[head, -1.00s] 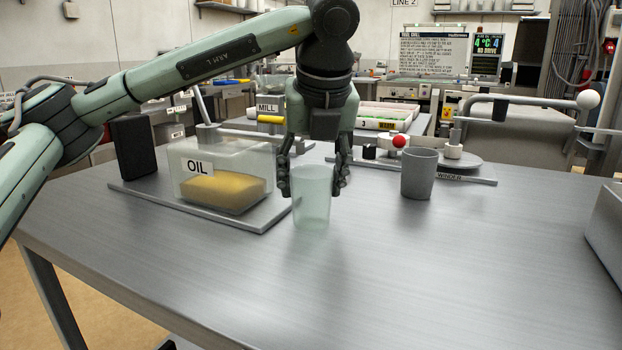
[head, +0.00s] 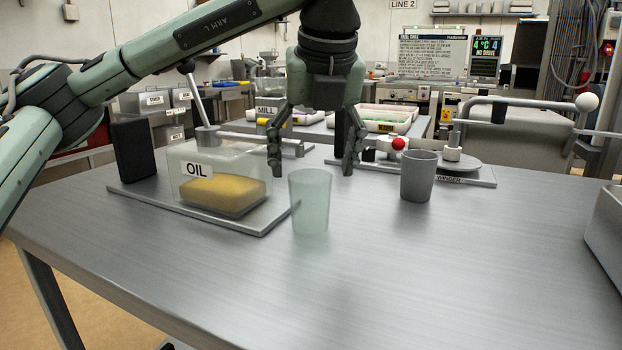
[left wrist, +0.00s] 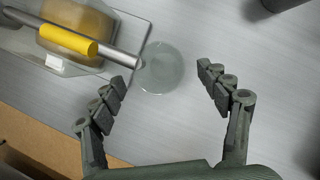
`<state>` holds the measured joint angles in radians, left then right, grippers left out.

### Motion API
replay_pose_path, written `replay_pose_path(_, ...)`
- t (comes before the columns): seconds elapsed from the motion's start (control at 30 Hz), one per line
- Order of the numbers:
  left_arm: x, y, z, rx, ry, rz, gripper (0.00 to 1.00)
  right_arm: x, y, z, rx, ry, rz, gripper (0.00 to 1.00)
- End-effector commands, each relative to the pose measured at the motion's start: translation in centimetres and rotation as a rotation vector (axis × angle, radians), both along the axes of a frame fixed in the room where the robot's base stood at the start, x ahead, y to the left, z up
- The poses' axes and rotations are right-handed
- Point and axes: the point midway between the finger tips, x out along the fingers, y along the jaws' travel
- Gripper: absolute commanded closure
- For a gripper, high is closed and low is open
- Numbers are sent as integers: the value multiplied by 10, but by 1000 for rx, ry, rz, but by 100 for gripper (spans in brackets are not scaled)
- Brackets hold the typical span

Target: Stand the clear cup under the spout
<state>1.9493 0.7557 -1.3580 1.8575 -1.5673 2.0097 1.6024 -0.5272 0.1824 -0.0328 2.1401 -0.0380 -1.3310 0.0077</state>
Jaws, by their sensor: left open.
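The clear cup (head: 310,205) stands upright on the steel table, just right of the oil dispenser's base. My left gripper (head: 312,170) is open and empty, its fingers apart above and behind the cup. In the left wrist view the cup (left wrist: 168,70) lies ahead of and between the open fingertips (left wrist: 165,78). The oil dispenser (head: 222,180) has a horizontal spout tube (left wrist: 118,54) with a yellow sleeve. Seen from above, the tube's end meets the left edge of the cup; I cannot tell whether it is over the opening. My right gripper is not in view.
A grey cup (head: 417,178) stands to the right, before the winder (head: 470,175) with its red knob. A black block (head: 134,150) is at the left end of the dispenser base. A metal box (head: 606,230) sits at the right edge. The table front is clear.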

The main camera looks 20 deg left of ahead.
Motion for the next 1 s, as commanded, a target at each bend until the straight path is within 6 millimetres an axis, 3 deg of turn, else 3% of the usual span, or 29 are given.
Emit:
replay_pose_path(0.03,-3,-3,16,2,-7,1,24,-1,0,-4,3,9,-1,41)
replay_pose_path(0.1,-8,-7,30,2,-7,1,24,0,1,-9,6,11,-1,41)
replay_pose_path(0.37,-21,-16,65,1,-3,1,24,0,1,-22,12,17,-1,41)
replay_pose_path(1.0,-23,-17,71,1,-1,1,24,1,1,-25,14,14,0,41)
